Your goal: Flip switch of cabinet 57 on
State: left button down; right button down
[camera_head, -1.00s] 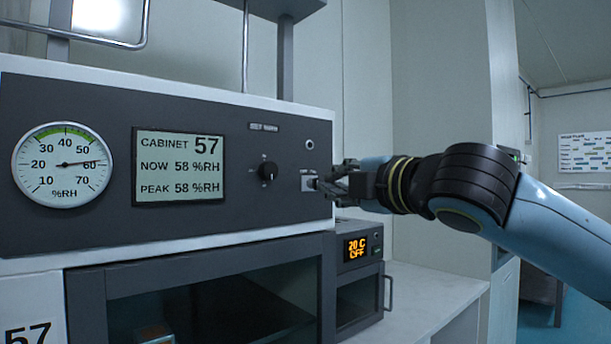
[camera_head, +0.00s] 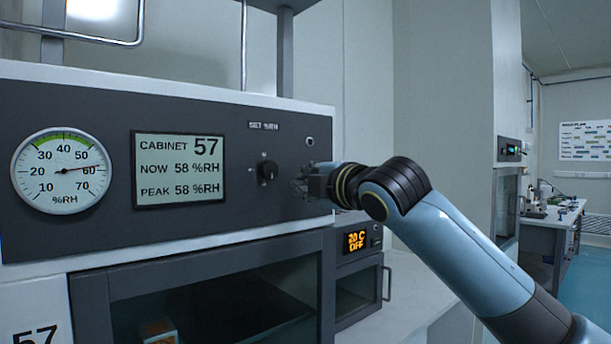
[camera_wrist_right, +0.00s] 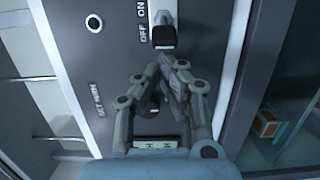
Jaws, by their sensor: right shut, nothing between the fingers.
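Cabinet 57's dark panel (camera_head: 240,215) fills the left of the head view, with its number on the grey display (camera_head: 179,167). My right gripper (camera_head: 300,187) is shut and empty, close to the panel between the knob (camera_head: 267,171) and the switch's place. It hides the switch in the head view. In the right wrist view the switch (camera_wrist_right: 163,36) is at the top, beside the words OFF and ON, its black tip beside OFF. The shut fingertips (camera_wrist_right: 163,66) are just below it there, seemingly apart from it. My left gripper is not in view.
A round %RH gauge (camera_head: 61,171) sits on the panel's left, and a small round fitting (camera_head: 310,141) above my gripper. Below is the cabinet's glass door (camera_head: 210,300). A smaller unit (camera_head: 358,265) showing 20 C OFF stands behind on a white counter (camera_head: 405,290).

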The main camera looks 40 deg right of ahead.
jog(key=shift+w, duration=0.15)
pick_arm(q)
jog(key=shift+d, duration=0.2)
pick_arm(e)
jog(key=shift+y, duration=0.3)
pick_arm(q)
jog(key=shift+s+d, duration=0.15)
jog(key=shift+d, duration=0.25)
pick_arm(e)
jog(key=shift+s+d+n+y, duration=0.2)
jog(key=shift+n+y, duration=0.1)
jog(key=shift+n, duration=0.1)
